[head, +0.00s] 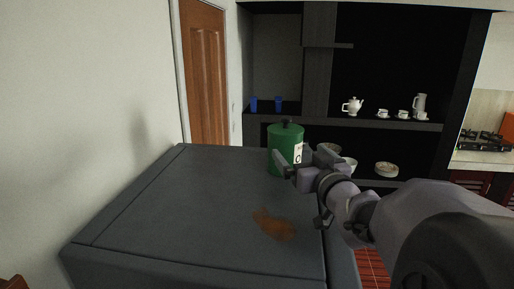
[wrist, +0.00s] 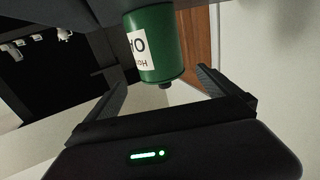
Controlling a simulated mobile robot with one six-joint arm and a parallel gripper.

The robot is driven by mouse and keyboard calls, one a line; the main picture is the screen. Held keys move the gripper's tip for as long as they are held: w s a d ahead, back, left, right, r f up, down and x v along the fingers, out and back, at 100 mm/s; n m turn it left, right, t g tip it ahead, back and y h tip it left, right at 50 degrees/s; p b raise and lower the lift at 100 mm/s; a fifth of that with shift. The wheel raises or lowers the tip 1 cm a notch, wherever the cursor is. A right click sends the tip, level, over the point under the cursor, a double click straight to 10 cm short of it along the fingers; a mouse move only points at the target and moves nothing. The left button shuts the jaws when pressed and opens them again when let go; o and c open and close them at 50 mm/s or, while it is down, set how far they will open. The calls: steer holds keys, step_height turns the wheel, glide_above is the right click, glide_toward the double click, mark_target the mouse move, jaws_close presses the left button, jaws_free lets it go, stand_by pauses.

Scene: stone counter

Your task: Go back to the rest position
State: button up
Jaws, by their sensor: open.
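My gripper (head: 277,163) is in front of a green canister in the head view, its fingers open. The green canister (head: 285,142) has a dark lid knob and a white label, and stands upright near the far right part of the dark counter (head: 190,205). In the wrist view the canister (wrist: 157,45) appears beyond and between the open fingertips of my gripper (wrist: 162,85). Nothing shows held in the fingers. My gripper hides part of the canister's lower right in the head view.
A brown stain (head: 273,225) marks the counter top. Behind stands a dark shelf unit with a white teapot (head: 353,106), cups, a pitcher (head: 419,103) and blue cups (head: 254,104). A wooden door (head: 205,75) is at the back left. The counter's left part is clear.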

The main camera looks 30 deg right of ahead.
steer(key=shift+s+a, duration=0.2)
steer(key=shift+s, duration=0.35)
